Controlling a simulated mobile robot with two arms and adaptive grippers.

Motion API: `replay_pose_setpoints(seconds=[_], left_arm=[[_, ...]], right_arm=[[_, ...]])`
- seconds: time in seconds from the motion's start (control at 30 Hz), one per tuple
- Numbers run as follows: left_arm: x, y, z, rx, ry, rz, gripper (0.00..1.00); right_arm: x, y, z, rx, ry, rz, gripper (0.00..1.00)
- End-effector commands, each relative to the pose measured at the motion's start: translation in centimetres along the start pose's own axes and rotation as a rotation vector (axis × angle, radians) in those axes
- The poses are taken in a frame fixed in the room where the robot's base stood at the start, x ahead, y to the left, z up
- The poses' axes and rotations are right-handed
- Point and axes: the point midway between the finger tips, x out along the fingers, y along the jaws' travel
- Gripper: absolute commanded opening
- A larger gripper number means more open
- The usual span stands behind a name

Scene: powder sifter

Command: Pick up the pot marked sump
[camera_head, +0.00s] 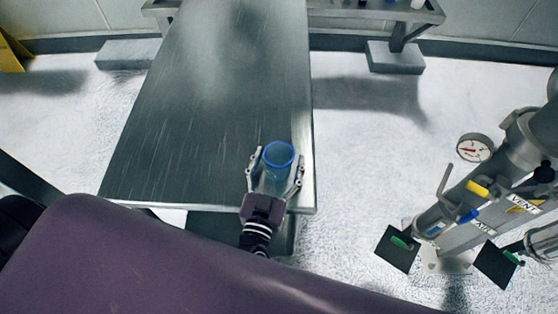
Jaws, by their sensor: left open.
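A clear pot with a blue rim (278,154) stands near the front right corner of the long metal table (205,90). No marking on it can be read from here, so I cannot tell if it is the one marked sump. My left gripper (275,175) is open, with one finger on each side of the pot. Whether the fingers touch the pot's wall is not clear. My right gripper is not in view.
Metal pipework with a pressure gauge (475,148) and labels reading VENT and AIR stands at the right. A second bench (375,12) is at the back. A yellow sign (12,50) is at the far left. The rest of the tabletop is clear.

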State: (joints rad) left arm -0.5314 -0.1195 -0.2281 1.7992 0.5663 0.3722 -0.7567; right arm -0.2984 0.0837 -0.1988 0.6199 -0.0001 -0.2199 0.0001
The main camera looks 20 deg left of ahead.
Motion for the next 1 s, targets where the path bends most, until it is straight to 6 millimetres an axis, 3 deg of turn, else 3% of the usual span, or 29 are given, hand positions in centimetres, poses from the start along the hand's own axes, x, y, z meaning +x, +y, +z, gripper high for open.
replay_pose_setpoints(seconds=[0.17,0.6,1.0], left_arm=[[-0.01,0.00,0.04,0.000,0.000,0.000,0.69],[-0.03,0.00,0.00,-0.001,0.000,0.000,0.23],[-0.03,0.00,-0.69,-0.001,0.000,0.000,0.23]], right_arm=[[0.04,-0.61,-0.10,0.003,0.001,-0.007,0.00],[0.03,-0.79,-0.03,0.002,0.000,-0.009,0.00],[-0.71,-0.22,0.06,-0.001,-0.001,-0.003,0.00]])
